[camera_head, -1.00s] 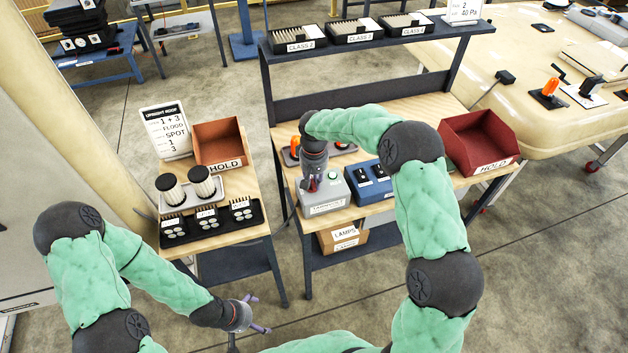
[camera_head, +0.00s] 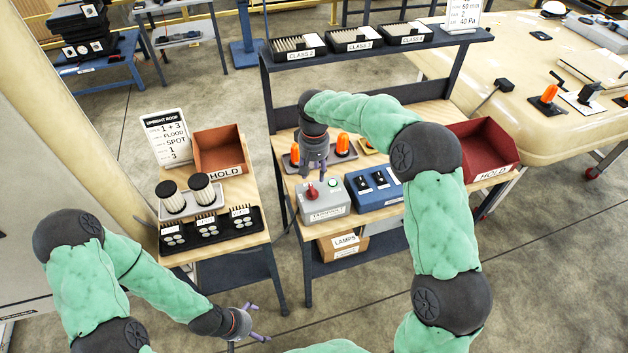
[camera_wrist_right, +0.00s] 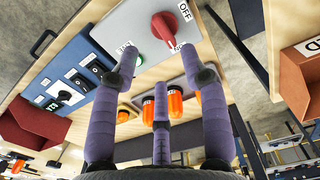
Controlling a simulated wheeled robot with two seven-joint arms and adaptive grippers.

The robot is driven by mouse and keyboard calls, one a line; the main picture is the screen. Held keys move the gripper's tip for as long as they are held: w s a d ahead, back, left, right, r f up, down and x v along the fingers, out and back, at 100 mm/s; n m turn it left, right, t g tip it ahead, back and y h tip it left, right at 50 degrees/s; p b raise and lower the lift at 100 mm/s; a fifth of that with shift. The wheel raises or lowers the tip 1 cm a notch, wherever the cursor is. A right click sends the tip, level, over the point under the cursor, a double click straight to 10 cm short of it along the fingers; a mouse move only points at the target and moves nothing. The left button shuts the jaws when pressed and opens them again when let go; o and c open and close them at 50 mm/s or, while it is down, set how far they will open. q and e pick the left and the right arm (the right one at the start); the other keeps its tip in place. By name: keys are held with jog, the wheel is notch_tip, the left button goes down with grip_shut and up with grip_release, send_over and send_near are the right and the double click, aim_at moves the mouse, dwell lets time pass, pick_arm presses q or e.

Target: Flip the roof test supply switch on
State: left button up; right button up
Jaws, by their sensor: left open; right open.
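The grey supply box (camera_head: 325,208) stands on the front of the middle bench, with a label on its front face. Its red rotary knob (camera_head: 312,191) sits on the top; it also shows in the right wrist view (camera_wrist_right: 165,28), next to an OFF label (camera_wrist_right: 186,11) and a second label partly hidden by the knob. A green part (camera_wrist_right: 129,52) on the box is partly behind a finger. My right gripper (camera_head: 307,176) is open and empty, just behind and above the knob, apart from it as far as I can tell. My left gripper (camera_head: 259,337) is open and empty, low in front.
A blue switch box (camera_head: 377,196) stands right of the grey box. Orange lamps (camera_head: 342,144) on a tray stand behind it, close to my right gripper. Red HOLD bins (camera_head: 481,146) and a side table with lamp trays (camera_head: 228,226) flank the area.

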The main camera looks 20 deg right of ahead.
notch_tip(320, 180, up, 3)
jog(key=shift+r, duration=0.15)
dwell(0.6)
